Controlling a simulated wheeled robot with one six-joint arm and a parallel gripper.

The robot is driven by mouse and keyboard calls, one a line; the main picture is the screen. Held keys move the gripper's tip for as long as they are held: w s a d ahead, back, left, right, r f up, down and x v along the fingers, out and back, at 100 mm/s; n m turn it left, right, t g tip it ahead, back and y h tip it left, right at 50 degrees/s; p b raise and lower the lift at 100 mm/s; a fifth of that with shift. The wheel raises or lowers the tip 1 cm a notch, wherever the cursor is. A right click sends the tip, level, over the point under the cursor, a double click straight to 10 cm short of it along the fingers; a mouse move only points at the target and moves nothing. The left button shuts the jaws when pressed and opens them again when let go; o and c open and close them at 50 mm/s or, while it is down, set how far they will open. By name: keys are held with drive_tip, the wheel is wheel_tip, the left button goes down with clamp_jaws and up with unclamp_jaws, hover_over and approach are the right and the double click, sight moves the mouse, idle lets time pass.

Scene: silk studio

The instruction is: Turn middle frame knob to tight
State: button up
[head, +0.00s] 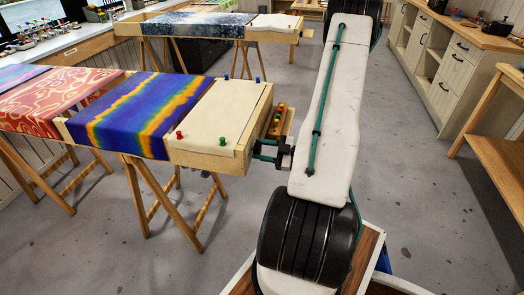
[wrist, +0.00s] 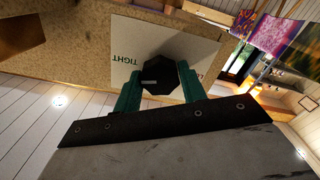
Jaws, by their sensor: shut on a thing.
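The middle frame (head: 205,157) is a wooden frame on trestles with blue and rainbow silk stretched across it. In the wrist view a black, many-sided knob (wrist: 160,88) stands in front of a pale plate (wrist: 190,47) on the frame's end. The plate reads TIGHT at the left; a second word at the right is mostly hidden. A short light mark on the knob points left, toward the TIGHT side. My gripper (wrist: 158,90) is shut on the knob, with a green finger on each side. In the head view my gripper (head: 262,150) is at the frame's right end, and the knob cannot be made out.
A small wooden tray (head: 280,122) with coloured pins sits at the frame's right end, just above my gripper. Red and green pins stand on the cream panel (head: 215,108). Another silk frame (head: 135,32) stands behind. Cabinets (head: 440,65) line the right; grey floor between is clear.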

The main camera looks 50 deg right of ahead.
drive_tip(key=shift+f+m, duration=0.1)
drive_tip(key=shift+m, duration=0.5)
drive_tip(key=o, duration=1)
drive_tip(key=shift+s, duration=0.15)
drive_tip(key=v, duration=0.7)
drive_tip(key=shift+s+d, duration=0.1)
drive_tip(key=shift+s, duration=0.2)
